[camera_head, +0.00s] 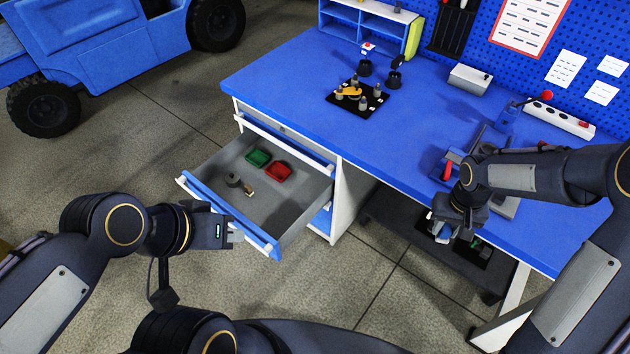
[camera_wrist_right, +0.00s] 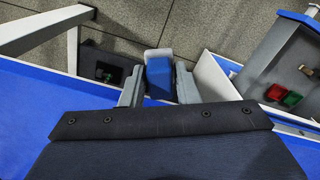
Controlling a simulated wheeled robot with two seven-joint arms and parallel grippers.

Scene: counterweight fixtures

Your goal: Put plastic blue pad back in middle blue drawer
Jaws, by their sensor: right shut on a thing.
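My right gripper (camera_head: 447,222) is at the front edge of the blue workbench. In the right wrist view, its two grey fingers (camera_wrist_right: 160,88) are shut on the blue pad (camera_wrist_right: 158,72), a small block with a grey-blue top. In the head view the pad is mostly hidden by the gripper. The pulled-out drawer (camera_head: 292,212) has a blue front and a grey inside, and sits below a shut-looking upper drawer (camera_head: 285,143). My left gripper (camera_head: 236,234) is beside the open drawer's front; its finger gap is not clear.
A vise-like tool (camera_head: 452,165) stands on the bench near my right arm. A dark lower shelf (camera_head: 410,235) is under the bench.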

